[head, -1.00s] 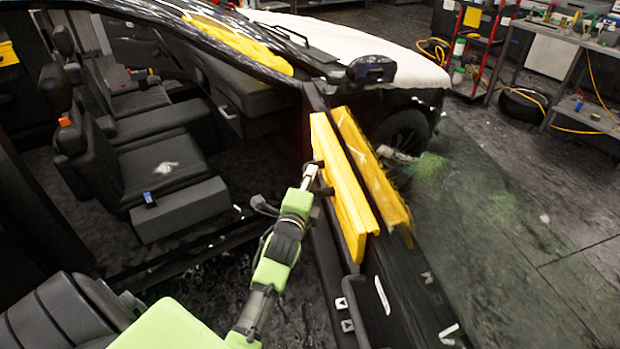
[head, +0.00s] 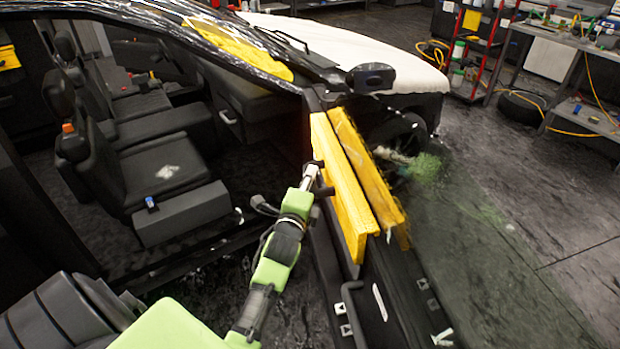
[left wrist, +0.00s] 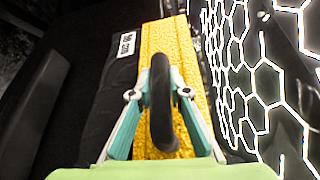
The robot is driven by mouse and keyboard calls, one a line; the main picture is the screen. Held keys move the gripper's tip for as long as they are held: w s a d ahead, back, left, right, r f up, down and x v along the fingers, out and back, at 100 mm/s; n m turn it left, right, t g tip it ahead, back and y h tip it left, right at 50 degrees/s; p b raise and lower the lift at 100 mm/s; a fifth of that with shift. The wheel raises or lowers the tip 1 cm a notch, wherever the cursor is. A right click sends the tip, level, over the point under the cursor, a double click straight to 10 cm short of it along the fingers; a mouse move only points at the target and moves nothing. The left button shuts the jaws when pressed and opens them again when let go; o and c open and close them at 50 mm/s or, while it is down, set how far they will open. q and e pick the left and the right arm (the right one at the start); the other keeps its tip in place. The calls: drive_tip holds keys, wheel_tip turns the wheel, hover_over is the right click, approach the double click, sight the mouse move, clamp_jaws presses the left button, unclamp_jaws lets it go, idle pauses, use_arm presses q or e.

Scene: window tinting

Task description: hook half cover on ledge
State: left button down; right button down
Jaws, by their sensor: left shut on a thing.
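The yellow half cover (head: 347,200) stands at the open car door, with one panel on the cabin side. A second yellow panel (head: 368,175) runs beside it on the outer side. Between them is the dark top ledge of the door; I cannot tell whether the cover rests on it. My left gripper (head: 312,180) is at the cabin-side panel, shut on the black loop handle (left wrist: 162,100). In the left wrist view the fingers (left wrist: 158,100) flank this handle, with the yellow cover (left wrist: 178,50) behind it. My right gripper is not in view.
The door's lower part (head: 395,300) runs toward the front. The side mirror (head: 371,78) is beyond the cover. Seats (head: 165,170) fill the left side. A greenish blurred thing (head: 425,167) is by the front wheel. Open floor (head: 530,230) lies to the right.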

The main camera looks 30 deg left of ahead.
use_arm(q)
drive_tip(key=s+a+p, duration=0.2)
drive_tip(key=s+a, duration=0.3)
drive_tip(key=shift+s+a+p, duration=0.3)
drive_tip(key=shift+s+p, duration=0.05)
idle(0.8)
wheel_tip(320, 180, up, 6)
drive_tip(key=p, duration=0.6)
drive_tip(key=shift+f, duration=0.1)
idle(0.4)
